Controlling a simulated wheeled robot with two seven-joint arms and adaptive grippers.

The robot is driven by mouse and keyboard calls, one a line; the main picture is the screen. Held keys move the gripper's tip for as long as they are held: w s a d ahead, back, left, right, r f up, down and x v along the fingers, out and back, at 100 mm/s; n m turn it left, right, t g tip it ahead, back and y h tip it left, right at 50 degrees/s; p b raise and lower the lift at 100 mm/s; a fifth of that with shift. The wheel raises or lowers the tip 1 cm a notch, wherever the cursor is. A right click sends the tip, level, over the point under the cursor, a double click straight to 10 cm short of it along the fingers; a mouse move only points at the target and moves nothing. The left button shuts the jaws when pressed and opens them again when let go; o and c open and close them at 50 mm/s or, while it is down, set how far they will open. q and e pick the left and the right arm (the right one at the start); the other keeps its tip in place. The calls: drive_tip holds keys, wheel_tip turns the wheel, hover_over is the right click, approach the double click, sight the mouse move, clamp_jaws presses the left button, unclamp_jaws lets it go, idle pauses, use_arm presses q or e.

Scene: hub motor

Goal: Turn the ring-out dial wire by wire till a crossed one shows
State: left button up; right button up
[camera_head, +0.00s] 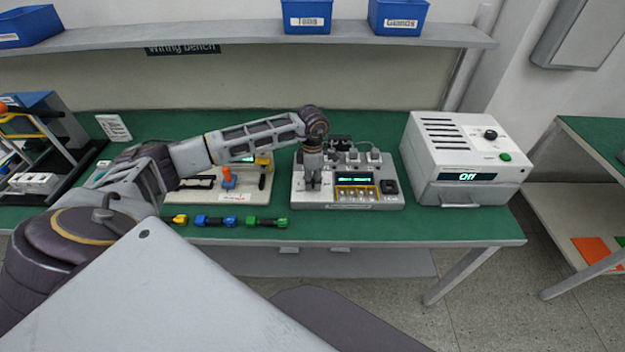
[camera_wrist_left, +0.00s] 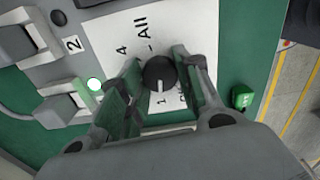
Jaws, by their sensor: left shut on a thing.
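The ring-out tester (camera_head: 347,190) stands on the green bench, with a lit green display and several buttons on its front. Its black dial (camera_wrist_left: 158,73) shows in the left wrist view on a white label printed with 4, All and 1. The dial's white pointer line points down in that view, near the 1. My left gripper (camera_head: 313,186) reaches down onto the left part of the tester, and its two fingers (camera_wrist_left: 160,90) are shut on the dial from both sides. The display text is too small to read. My right gripper is not in view.
A white box reading Off (camera_head: 468,158) stands to the right. Yellow, blue and green connectors (camera_head: 215,221) lie along the bench's front edge. A pale fixture with an orange-topped part (camera_head: 228,178) is left of the tester. A shelf with blue bins (camera_head: 306,16) runs above.

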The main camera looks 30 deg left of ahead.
sight(313, 181)
use_arm(q)
drive_tip(key=o, duration=1)
drive_tip(key=shift+o, duration=0.2)
wheel_tip(313, 181, up, 12)
idle(2.0)
